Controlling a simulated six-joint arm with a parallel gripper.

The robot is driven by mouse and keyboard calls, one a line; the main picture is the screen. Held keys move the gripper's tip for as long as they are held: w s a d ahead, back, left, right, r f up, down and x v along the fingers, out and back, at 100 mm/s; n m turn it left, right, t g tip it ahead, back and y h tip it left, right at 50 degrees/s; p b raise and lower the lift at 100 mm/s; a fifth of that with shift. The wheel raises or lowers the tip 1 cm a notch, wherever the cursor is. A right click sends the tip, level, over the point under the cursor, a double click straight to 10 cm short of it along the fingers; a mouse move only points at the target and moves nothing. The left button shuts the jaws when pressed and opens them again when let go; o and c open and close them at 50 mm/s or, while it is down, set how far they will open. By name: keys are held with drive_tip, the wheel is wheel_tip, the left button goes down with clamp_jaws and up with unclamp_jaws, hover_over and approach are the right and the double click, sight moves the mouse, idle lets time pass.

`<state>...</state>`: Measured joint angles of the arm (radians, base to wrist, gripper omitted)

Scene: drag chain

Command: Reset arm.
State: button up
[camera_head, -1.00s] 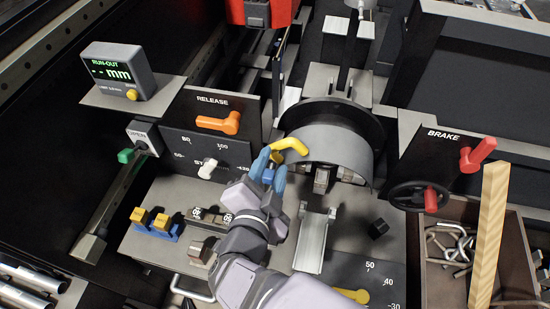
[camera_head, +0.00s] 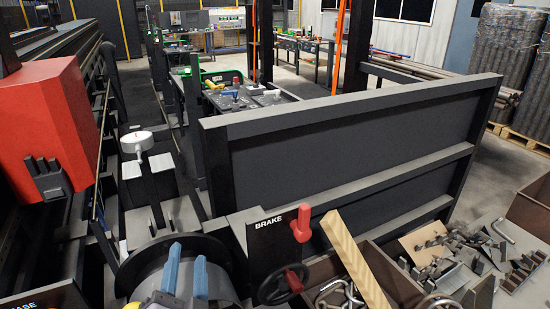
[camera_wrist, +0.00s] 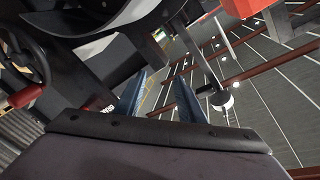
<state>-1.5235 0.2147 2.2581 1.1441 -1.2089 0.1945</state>
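My gripper (camera_head: 186,268) shows at the bottom of the head view, its two blue fingers pointing up and spread apart. It is in front of the grey round drum (camera_head: 225,285) in that view, and I cannot tell the distance between them. In the wrist view my gripper (camera_wrist: 160,90) also shows two separate blue fingers with nothing held between them. The rest of my arm is out of the head view.
The BRAKE panel (camera_head: 277,232) with a red lever (camera_head: 301,223) and handwheel stands right of the drum. A wooden bar (camera_head: 350,255) leans by a bin of metal hooks. A red block (camera_head: 45,130) is at left. A large dark panel (camera_head: 340,140) stands behind.

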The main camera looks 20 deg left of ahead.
drive_tip(key=w+d+r+m+t+h+b, duration=0.25)
drive_tip(key=w+d+r+h, duration=0.2)
drive_tip(key=w+d, duration=0.6)
drive_tip(key=w+d+r+m+t+h+b, duration=0.25)
drive_tip(key=w+d+r+h, duration=0.2)
drive_tip(key=w+d, duration=0.6)
drive_tip(key=w+d+f+n+g+y, duration=0.1)
drive_tip(key=w+d+f+n+y, duration=0.2)
drive_tip(key=n, duration=0.1)
drive_tip(key=s+d+f+n+g+p, duration=0.25)
drive_tip(key=d+f+g, duration=0.2)
drive_tip(key=f, duration=0.35)
drive_tip(key=s+d+f+n+g+p, duration=0.1)
drive_tip(key=s+d+f+g+p, duration=0.15)
drive_tip(key=f+g, duration=0.35)
drive_tip(key=s+d+f+g+h+p, duration=0.1)
drive_tip(key=s+d+f+g, duration=0.3)
drive_tip(key=s, duration=0.6)
drive_tip(key=s+d+f+g+h+p, duration=0.1)
drive_tip(key=s+d+f+g+p, duration=0.3)
drive_tip(key=s+d, duration=0.4)
drive_tip(key=s+n+g, duration=0.1)
drive_tip(key=s, duration=0.1)
drive_tip(key=shift+s+d+f+h+p, duration=0.25)
drive_tip(key=shift+s+f+h+p, duration=0.05)
